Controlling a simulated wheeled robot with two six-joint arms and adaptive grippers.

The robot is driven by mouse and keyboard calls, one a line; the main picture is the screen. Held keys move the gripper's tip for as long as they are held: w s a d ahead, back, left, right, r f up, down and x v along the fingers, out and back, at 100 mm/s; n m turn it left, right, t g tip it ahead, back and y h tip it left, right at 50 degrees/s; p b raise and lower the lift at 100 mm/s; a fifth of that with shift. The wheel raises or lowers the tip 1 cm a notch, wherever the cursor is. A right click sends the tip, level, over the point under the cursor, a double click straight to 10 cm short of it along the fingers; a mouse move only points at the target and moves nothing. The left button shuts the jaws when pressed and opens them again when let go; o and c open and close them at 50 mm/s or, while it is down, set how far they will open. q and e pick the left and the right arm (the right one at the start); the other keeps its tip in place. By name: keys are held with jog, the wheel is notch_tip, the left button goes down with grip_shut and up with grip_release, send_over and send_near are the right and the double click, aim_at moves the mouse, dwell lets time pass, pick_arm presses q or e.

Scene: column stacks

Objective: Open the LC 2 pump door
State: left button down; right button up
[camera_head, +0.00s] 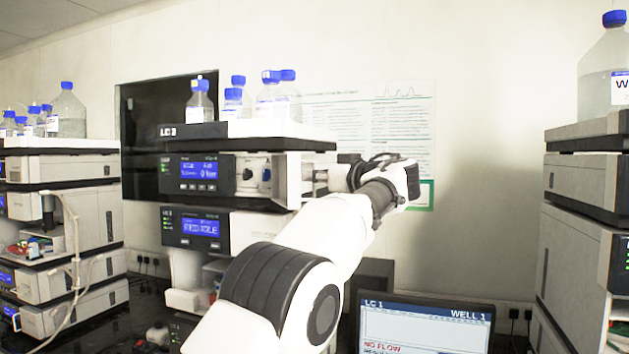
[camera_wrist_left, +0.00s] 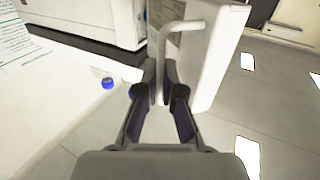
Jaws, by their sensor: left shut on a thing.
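The pump unit (camera_head: 205,174) with a blue display sits under the top tray of the middle stack; the digit on that stack's small label is hard to read. Its pale pump door (camera_head: 289,181) stands swung out from the front, with pump parts showing in the bay (camera_head: 253,175) beside it. My left gripper (camera_head: 320,177) is at the door's right side, partly hidden by its own arm. In the left wrist view, my left gripper (camera_wrist_left: 160,84) is shut on the white bar handle (camera_wrist_left: 162,48) of the door (camera_wrist_left: 218,55). My right gripper is not in view.
Blue-capped bottles (camera_head: 270,98) stand on the tray above the pump. Other instrument stacks stand at left (camera_head: 85,210) and right (camera_head: 575,185). A monitor (camera_head: 425,325) is at the lower right.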

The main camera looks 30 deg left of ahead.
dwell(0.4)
pick_arm(q)
jog(key=c, duration=1.6)
grip_release()
jog(key=v, duration=1.2)
